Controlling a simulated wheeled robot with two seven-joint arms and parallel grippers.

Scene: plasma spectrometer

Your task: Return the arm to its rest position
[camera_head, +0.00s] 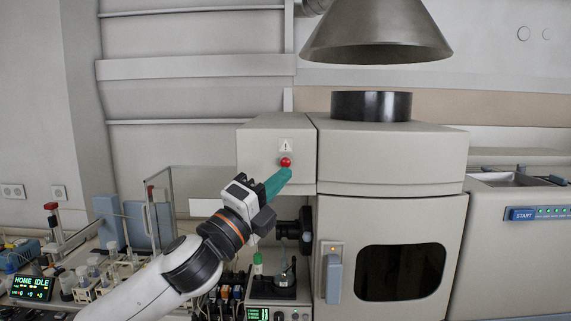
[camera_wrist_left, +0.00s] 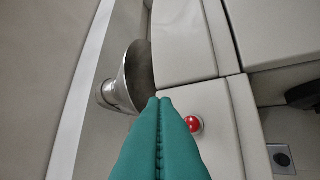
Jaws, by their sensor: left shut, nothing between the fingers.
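My left gripper (camera_head: 283,178) has teal fingers. It is raised in front of the spectrometer's upper left cabinet (camera_head: 258,140), its tips just below the red button (camera_head: 285,162) in the head view. In the left wrist view the shut fingers (camera_wrist_left: 165,102) reach up beside the red button (camera_wrist_left: 193,124). The fingers are pressed together with nothing between them. Whether the tips touch the cabinet cannot be told. My right gripper is in neither view.
A metal exhaust hood (camera_head: 378,35) hangs above the black chimney ring (camera_head: 371,106). A chamber door with a dark window (camera_head: 400,272) and blue handle (camera_head: 333,279) is at right. Bench apparatus with a "HOME IDLE" display (camera_head: 31,287) crowds the lower left, below my arm.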

